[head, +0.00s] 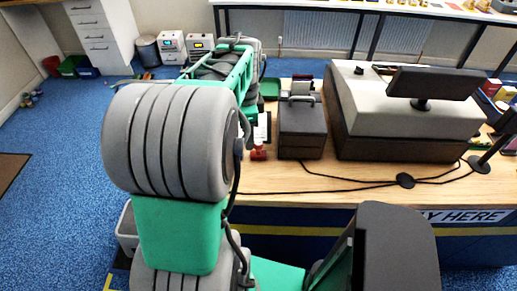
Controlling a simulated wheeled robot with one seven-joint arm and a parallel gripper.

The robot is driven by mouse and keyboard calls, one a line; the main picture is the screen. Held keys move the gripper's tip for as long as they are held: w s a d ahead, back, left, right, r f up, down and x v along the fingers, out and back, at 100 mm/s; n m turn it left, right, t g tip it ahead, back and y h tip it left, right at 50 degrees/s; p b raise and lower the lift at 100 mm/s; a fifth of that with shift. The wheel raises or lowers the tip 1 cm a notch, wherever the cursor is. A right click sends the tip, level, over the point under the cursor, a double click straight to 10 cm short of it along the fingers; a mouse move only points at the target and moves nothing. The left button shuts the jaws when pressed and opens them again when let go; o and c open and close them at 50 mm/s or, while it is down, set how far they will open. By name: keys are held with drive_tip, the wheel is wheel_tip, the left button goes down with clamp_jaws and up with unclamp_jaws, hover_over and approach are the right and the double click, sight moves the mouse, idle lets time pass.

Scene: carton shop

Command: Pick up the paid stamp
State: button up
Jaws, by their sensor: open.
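A small red object (258,152), which looks like the paid stamp, stands on the wooden counter (300,180) just right of my arm and left of the dark cash box. Its upper part is small and partly crowded by my arm's cable, and no lettering on it can be read. My arm reaches forward over the counter's left side and covers much of that area. My gripper is hidden behind my own arm links, so its place relative to the stamp does not show.
A dark grey cash box (302,128) with a handle stands right of the red object. A large till (405,115) with a screen (434,83) is further right. Black cables (340,190) and a card reader stand (487,155) lie toward the front right. A green tray (270,88) is behind.

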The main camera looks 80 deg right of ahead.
sight(258, 150)
drive_tip(key=s, duration=0.1)
drive_tip(key=s+m, duration=0.1)
drive_tip(key=s+d+m, duration=0.1)
drive_tip(key=shift+s+f, duration=0.25)
drive_tip(key=shift+f, duration=0.1)
drive_tip(key=f, duration=0.2)
drive_tip(key=f+p, duration=0.1)
drive_tip(key=f, duration=0.2)
drive_tip(key=f+p, duration=0.1)
drive_tip(key=f, duration=0.1)
drive_tip(key=shift+w+f, duration=0.2)
drive_tip(key=shift+w, duration=0.05)
drive_tip(key=shift+c, duration=0.4)
clamp_jaws()
